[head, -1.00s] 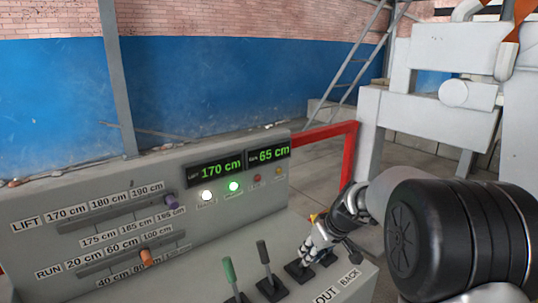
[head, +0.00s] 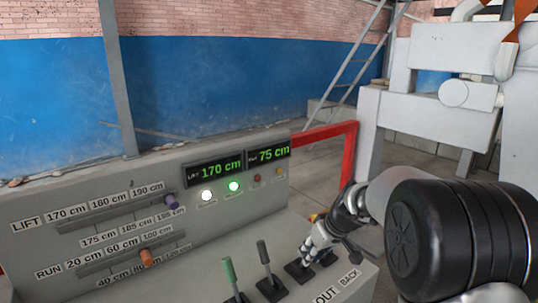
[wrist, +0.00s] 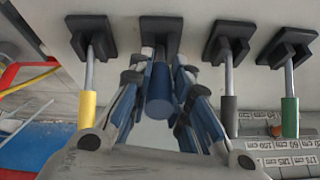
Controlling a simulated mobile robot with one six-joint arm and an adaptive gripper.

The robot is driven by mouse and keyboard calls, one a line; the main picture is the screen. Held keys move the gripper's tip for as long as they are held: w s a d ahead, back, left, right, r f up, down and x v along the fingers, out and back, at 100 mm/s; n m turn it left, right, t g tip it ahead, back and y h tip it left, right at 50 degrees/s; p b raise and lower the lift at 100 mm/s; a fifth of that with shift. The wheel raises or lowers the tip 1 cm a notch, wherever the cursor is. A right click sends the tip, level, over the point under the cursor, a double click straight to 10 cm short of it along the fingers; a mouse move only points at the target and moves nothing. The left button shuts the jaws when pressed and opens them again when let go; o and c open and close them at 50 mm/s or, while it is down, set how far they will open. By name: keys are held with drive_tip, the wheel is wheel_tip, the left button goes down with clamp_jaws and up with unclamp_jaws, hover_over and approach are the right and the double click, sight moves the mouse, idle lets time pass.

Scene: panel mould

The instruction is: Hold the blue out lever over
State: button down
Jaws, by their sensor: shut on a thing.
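The blue lever (wrist: 160,92) stands between my gripper's fingers in the wrist view, second from the left in a row of levers. My gripper (wrist: 158,75) is shut on it, with fingers along both sides. The blue grip looks shorter and points more toward the wrist camera than its neighbours. In the head view my gripper (head: 309,252) is over the lever's dark base, beside the OUT label (head: 326,296), and hides the blue grip. The run display (head: 268,155) reads 75 cm and the lift display (head: 213,169) reads 170 cm.
A yellow lever (wrist: 87,108) is left of the blue one in the wrist view. A dark grey lever (wrist: 229,115) and a green lever (wrist: 290,116) are to its right. The sloped panel has LIFT and RUN sliders. A red rail (head: 351,170) stands behind.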

idle(0.3)
drive_tip(key=shift+w+a+r+p, duration=0.2)
drive_tip(key=shift+p, duration=0.2)
drive_tip(key=w+p, duration=0.1)
drive_tip(key=w+a+r+p, duration=0.2)
drive_tip(key=w, duration=0.1)
drive_tip(key=shift+w+a, duration=0.1)
drive_tip(key=shift+a, duration=0.15)
drive_tip(key=c, duration=1.8)
unclamp_jaws()
drive_tip(key=shift+r, duration=0.15)
drive_tip(key=shift+o, duration=1.8)
drive_tip(key=shift+f, duration=0.2)
drive_tip(key=shift+s, duration=0.2)
drive_tip(key=v, duration=1.2)
drive_tip(key=shift+r, duration=0.1)
